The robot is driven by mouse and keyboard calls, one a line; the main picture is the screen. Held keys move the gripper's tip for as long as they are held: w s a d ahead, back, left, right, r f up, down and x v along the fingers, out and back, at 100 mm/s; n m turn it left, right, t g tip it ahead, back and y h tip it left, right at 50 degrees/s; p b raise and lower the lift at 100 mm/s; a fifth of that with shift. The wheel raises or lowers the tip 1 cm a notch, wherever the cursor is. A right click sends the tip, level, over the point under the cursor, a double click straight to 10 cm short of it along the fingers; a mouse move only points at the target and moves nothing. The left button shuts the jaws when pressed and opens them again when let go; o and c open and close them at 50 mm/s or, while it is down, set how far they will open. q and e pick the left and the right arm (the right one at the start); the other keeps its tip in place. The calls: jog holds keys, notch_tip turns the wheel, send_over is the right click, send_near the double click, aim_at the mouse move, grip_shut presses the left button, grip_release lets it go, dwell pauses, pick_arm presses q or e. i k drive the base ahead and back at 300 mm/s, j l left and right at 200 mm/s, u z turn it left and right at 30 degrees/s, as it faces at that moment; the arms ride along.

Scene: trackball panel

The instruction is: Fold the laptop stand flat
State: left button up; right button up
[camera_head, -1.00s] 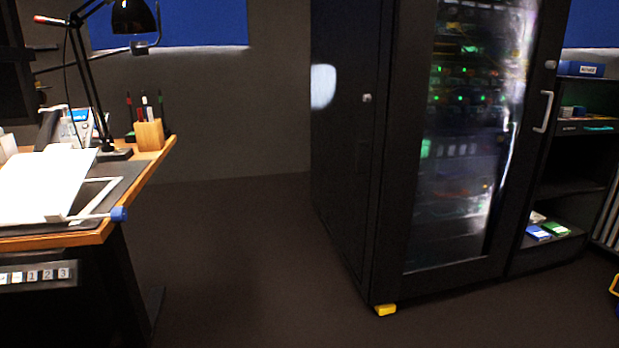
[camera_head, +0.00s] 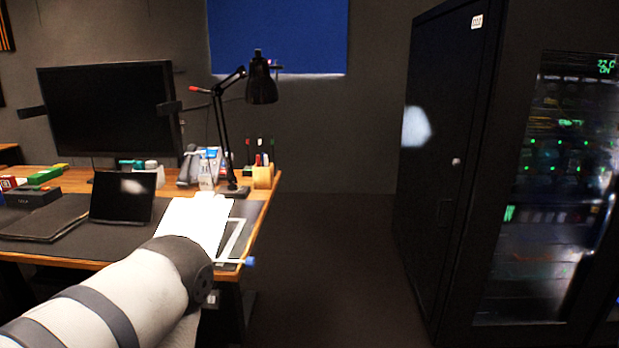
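A white panel (camera_head: 193,222) lies tilted on the right end of the desk. A pale open frame (camera_head: 233,240) with a blue knob (camera_head: 250,262) shows at its right side, so this looks like the laptop stand. The knob juts past the desk's front right corner. My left arm comes in from the lower left and its dark joint covers the panel's near left part. My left gripper is not visible, and my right gripper is out of view.
The desk (camera_head: 72,182) also holds a small dark screen (camera_head: 122,198), a monitor (camera_head: 110,110), a black lamp (camera_head: 262,84) and a wooden pen holder (camera_head: 263,177). A dark server cabinet (camera_head: 440,170) stands at the right. Floor between desk and cabinet is clear.

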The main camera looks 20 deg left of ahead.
aim_at(202, 219)
jog(key=i+u, duration=0.95)
jog(key=i+l+u, duration=0.3)
jog(key=u, duration=0.2)
jog(key=i+l+u, duration=0.7)
jog(key=l+u, duration=0.3)
jog(key=i+l+u, duration=0.15)
jog(key=l+u, duration=0.8)
jog(key=l, duration=0.25)
jog(key=k+l+u, duration=0.2)
jog(key=l, duration=0.15)
jog(key=l+u, duration=0.2)
jog(key=l, duration=0.15)
jog(key=k+l+u, duration=0.15)
jog(key=l, duration=0.2)
